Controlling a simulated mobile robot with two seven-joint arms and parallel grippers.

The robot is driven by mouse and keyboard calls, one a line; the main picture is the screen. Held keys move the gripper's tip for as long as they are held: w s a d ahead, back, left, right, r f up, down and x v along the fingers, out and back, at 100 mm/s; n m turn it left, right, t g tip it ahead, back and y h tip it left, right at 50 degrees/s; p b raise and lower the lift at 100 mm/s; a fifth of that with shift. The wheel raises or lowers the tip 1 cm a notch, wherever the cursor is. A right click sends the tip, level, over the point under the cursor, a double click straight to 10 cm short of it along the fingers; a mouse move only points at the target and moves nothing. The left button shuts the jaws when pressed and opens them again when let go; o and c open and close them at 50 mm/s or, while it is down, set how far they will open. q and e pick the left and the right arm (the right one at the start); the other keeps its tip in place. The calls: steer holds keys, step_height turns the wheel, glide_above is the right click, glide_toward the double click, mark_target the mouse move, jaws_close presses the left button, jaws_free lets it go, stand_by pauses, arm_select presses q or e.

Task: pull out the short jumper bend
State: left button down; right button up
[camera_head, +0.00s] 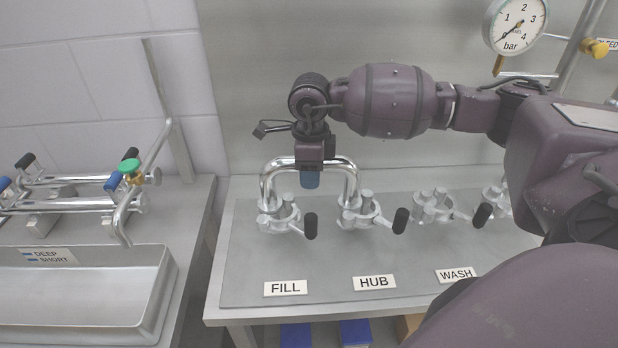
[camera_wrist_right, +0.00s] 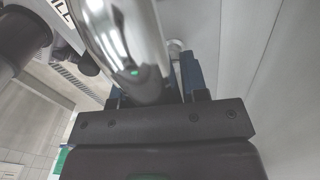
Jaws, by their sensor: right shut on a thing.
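The short jumper bend (camera_head: 353,178) is a shiny chrome U-shaped pipe, upright over the table. Its left leg comes down at the FILL port (camera_head: 279,215) and its right leg at the HUB port (camera_head: 362,212). Each port has a clamp with a black-gripped handle. My right gripper (camera_head: 310,178) comes from above and is shut on the top middle of the bend. The right wrist view shows the chrome pipe (camera_wrist_right: 118,40) between blue finger pads, with a small green dot on it. I cannot tell how deep the legs sit. My left gripper is not in view.
The WASH port (camera_head: 440,205) stands right of HUB, and another port is partly hidden by my right arm. A tray (camera_head: 85,310) labelled DEEP and SHORT is at left, before a rack of pipes with coloured handles (camera_head: 75,185). A pressure gauge (camera_head: 517,22) hangs upper right.

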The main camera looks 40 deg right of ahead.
steer(key=shift+w+r, duration=0.1)
steer(key=shift+r, duration=0.2)
steer(key=shift+d+r, duration=0.1)
steer(key=shift+r, duration=0.25)
steer(key=shift+r+p, duration=0.35)
jaws_close()
steer(key=shift+r, duration=0.55)
steer(key=shift+r+p, duration=0.6)
steer(key=shift+r, duration=0.45)
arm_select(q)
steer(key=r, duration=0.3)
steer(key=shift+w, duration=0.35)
arm_select(e)
steer(key=shift+r, duration=0.1)
